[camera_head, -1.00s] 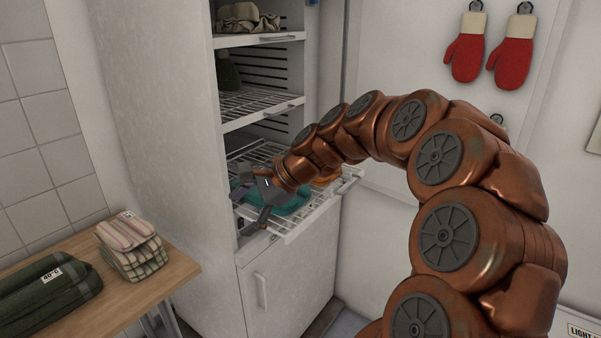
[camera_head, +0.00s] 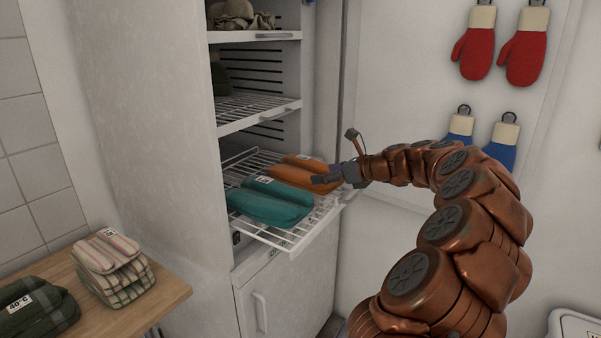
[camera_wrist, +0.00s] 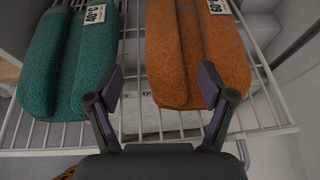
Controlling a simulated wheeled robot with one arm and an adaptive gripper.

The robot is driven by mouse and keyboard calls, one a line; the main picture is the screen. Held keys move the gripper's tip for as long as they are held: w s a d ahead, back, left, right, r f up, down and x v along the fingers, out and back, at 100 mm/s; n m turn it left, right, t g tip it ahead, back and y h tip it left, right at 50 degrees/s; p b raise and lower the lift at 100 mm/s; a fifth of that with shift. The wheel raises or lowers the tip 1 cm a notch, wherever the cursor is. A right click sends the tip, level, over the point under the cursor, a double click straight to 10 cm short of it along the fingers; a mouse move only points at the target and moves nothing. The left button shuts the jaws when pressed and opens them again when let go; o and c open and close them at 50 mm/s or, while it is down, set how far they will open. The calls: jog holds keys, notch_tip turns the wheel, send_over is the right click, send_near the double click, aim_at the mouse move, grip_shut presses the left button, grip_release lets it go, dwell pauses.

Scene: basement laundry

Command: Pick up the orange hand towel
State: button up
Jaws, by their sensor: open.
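The orange hand towel (camera_head: 292,178) lies folded on the pulled-out wire rack (camera_head: 262,238), behind and to the right of a teal towel (camera_head: 268,203). In the wrist view the orange towel (camera_wrist: 188,62) is straight ahead, with a white tag at its upper right. My gripper (camera_head: 338,156) is open and empty at the right side of the rack, by the orange towel's right end. In the wrist view its fingers (camera_wrist: 165,92) are spread apart at the towel's near end. I cannot tell whether they touch it.
The teal towel (camera_wrist: 75,60) lies close on the left in the wrist view. Another wire shelf (camera_head: 255,112) is above the rack. Cabinet walls flank the rack. A wooden table (camera_head: 150,300) with folded towels (camera_head: 112,265) stands at left.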

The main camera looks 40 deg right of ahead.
aim_at(307, 173)
jog(key=shift+r+x, duration=0.2)
jog(key=shift+x, duration=3.65)
jog(key=shift+w+d, duration=0.1)
jog(key=shift+d, duration=0.15)
jog(key=c, duration=1.4)
jog(key=shift+r, duration=0.15)
